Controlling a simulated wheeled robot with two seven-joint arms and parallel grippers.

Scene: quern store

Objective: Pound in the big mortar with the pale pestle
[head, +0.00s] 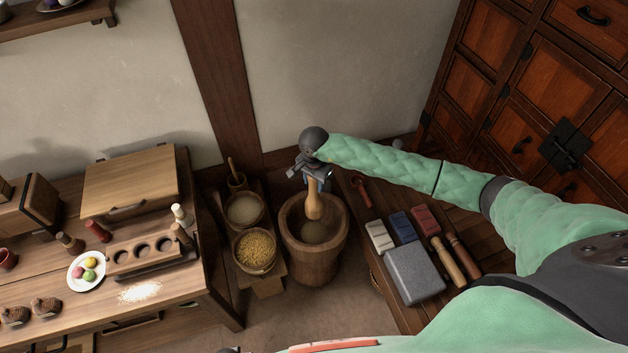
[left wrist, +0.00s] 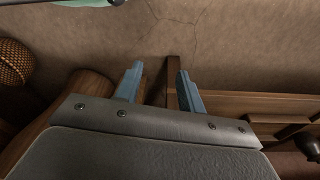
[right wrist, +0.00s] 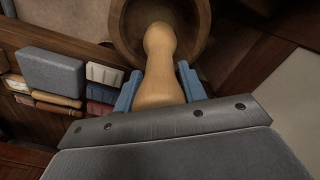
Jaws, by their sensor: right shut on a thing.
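The big mortar (head: 313,258) is a wide wooden tub on the floor, with some ground stuff in its bowl. The pale pestle (head: 314,201) is in my right gripper (head: 312,180), which is shut on its upper part. The pestle points down into the mortar's mouth; I cannot tell whether its end touches the contents. In the right wrist view the pestle (right wrist: 159,65) lies between the blue fingers, with the mortar rim (right wrist: 203,30) around its far end. My left gripper (left wrist: 158,88) is open and empty in the left wrist view, low above the floor.
A low bench left of the mortar holds a bowl of yellow grain (head: 254,250) and a paler bowl (head: 244,209). On the right, a bench holds a grey block (head: 413,272), coloured bars and wooden rollers. A work table (head: 190,283) stands at left.

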